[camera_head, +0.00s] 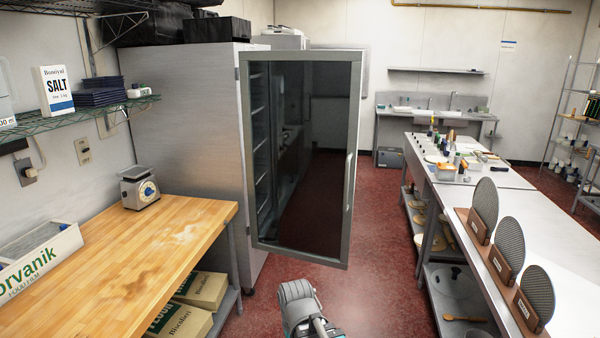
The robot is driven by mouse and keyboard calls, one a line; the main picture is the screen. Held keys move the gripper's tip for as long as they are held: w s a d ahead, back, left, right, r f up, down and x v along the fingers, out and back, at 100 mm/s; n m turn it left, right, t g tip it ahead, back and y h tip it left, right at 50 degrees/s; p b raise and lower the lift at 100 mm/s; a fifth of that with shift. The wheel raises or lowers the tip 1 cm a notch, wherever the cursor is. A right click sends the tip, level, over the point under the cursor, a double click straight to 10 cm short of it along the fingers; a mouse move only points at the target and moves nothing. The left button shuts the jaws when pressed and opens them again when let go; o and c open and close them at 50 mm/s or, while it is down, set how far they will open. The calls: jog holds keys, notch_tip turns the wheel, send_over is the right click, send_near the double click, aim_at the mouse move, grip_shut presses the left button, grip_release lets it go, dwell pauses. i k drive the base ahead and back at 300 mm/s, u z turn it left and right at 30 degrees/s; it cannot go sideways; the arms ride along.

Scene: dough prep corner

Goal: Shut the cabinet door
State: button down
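The cabinet (190,110) is a tall stainless steel unit left of the middle. Its door (356,140) has a metal frame around a dark glass pane and stands open, swung out into the aisle. A vertical handle (348,182) runs along the door's right edge. Shelf edges show in the gap at the left of the door. A grey and teal part of my arm shows at the bottom middle, below and apart from the door. No fingers of my gripper can be seen.
A wooden worktable (150,250) with a scale (139,188) stands at left, flour boxes (203,290) beneath. A steel counter (470,195) with several upright round discs runs along the right. Red floor (385,270) is clear between the door and the counter.

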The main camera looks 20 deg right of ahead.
aim_at(301, 109)
jog(key=i, duration=0.85)
jog(key=z, duration=0.45)
